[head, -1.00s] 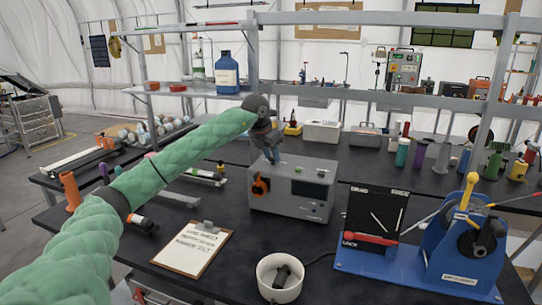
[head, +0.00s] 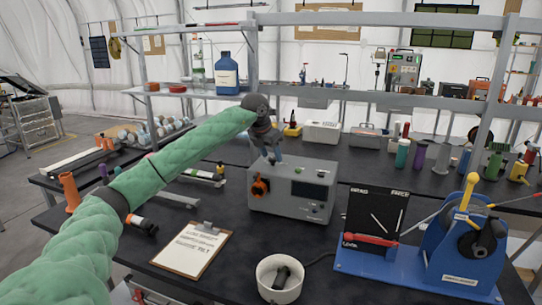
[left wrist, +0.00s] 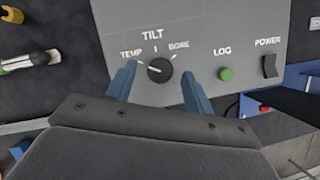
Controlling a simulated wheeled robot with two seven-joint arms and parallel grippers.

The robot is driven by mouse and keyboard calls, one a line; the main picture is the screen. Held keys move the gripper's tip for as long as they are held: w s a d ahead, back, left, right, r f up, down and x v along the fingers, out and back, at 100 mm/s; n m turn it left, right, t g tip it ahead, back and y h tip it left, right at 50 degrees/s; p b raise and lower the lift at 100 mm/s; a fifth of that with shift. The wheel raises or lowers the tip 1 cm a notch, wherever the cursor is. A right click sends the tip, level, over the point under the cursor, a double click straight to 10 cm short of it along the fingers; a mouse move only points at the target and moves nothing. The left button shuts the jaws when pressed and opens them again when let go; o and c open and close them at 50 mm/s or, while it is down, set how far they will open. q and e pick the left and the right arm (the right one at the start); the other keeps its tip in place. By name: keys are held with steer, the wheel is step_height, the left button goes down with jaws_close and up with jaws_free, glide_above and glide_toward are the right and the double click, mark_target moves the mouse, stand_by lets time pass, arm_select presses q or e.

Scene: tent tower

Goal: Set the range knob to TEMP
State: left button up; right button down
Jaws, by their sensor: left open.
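The grey instrument box (head: 318,211) stands on the dark bench, and my left gripper (head: 270,159) reaches down to its top rear edge. In the left wrist view the box's panel (left wrist: 203,30) carries a black round range knob (left wrist: 160,71), with TEMP printed at upper left, TILT above and BORE at upper right. A pale mark shows on the knob's left part. The blue fingers of my left gripper (left wrist: 158,80) are open, one on each side of the knob, with gaps visible. Whether they touch it lower down is unclear. My right gripper is not in view.
The panel also has a green LOG button (left wrist: 225,74) and a black POWER switch (left wrist: 269,66). A shelf rail (head: 390,97) runs behind.

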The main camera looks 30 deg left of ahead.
arm_select(q)
steer(key=b+v, duration=0.1)
steer(key=v, duration=0.6)
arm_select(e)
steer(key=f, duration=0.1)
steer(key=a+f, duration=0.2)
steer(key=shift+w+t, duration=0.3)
arm_select(q)
steer(key=shift+r, duration=0.15)
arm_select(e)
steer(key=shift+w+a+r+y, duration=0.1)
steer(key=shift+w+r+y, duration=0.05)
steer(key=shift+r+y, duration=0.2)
